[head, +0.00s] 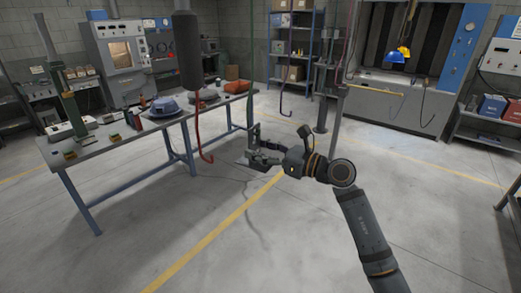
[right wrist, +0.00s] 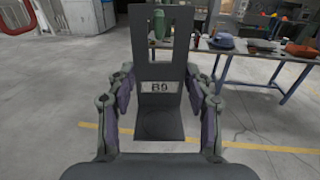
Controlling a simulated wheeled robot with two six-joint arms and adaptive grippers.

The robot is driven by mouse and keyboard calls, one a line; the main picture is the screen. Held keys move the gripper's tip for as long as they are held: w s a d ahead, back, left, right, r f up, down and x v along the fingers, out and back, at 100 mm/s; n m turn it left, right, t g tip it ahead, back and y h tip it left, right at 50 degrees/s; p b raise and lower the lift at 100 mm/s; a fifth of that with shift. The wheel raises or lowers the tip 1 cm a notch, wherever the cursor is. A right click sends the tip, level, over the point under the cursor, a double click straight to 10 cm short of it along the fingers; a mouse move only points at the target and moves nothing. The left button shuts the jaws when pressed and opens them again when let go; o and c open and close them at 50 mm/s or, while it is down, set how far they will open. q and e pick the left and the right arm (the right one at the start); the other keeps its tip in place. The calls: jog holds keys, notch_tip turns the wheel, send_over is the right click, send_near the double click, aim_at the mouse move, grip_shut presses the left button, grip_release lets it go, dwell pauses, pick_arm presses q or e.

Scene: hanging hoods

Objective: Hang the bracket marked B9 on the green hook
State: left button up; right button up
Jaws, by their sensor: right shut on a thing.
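The bracket marked B9 (right wrist: 160,120) is a dark plate with a rectangular opening near its top and a pale label. It stands upright between the fingers of my right gripper (right wrist: 160,103), which is shut on it. In the head view the bracket (head: 254,133) is held in the air by my right gripper (head: 263,156), right of the workbench. A thin green rod (head: 251,60) hangs from above and ends visually near the bracket's top. Its hook end is not clear, and I cannot tell whether they touch. My left gripper is not in view.
A red hook (head: 206,157) hangs left of the bracket, near a dark hanging cylinder (head: 188,52). The workbench (head: 105,150) bears several parts. The floor in front is clear.

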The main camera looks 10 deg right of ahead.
jog(key=shift+f+b, duration=0.45)
jog(key=shift+f, duration=0.05)
jog(key=o, duration=1.6)
jog(key=shift+s, duration=0.1)
jog(key=shift+s+d+f, duration=0.1)
jog(key=shift+s+d, duration=0.05)
jog(key=shift+d, duration=0.15)
jog(key=v, duration=0.6)
jog(key=shift+s+d, duration=0.25)
jog(key=shift+s, duration=0.05)
